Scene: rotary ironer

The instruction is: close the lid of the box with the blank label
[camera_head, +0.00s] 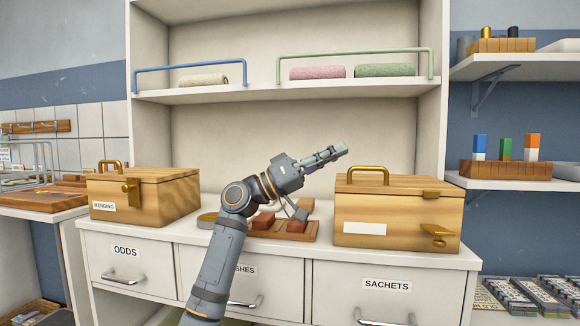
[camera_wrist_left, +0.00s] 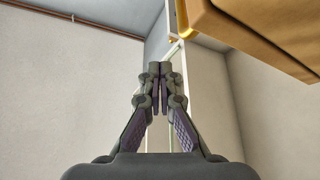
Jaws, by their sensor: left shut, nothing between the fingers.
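The box with the blank label (camera_head: 385,228) is light wood and stands on the right of the white cabinet top. Its lid (camera_head: 405,184) lies flat across the top, with a brass handle (camera_head: 368,171) on it; I see no clear gap under it. A brass latch (camera_head: 437,231) is on its front at the right. My left gripper (camera_head: 343,148) is shut and empty, up and left of the handle, apart from the box in the head view. In the left wrist view the shut fingers (camera_wrist_left: 160,72) point near a wooden edge with brass at upper right. My right gripper is out of view.
A similar wooden box labelled MENDING (camera_head: 146,198) stands at the left, its lid down. Red blocks on a wooden tray (camera_head: 290,234) lie between the boxes, behind my left arm. A shelf above holds rolled towels (camera_head: 385,70) and rails.

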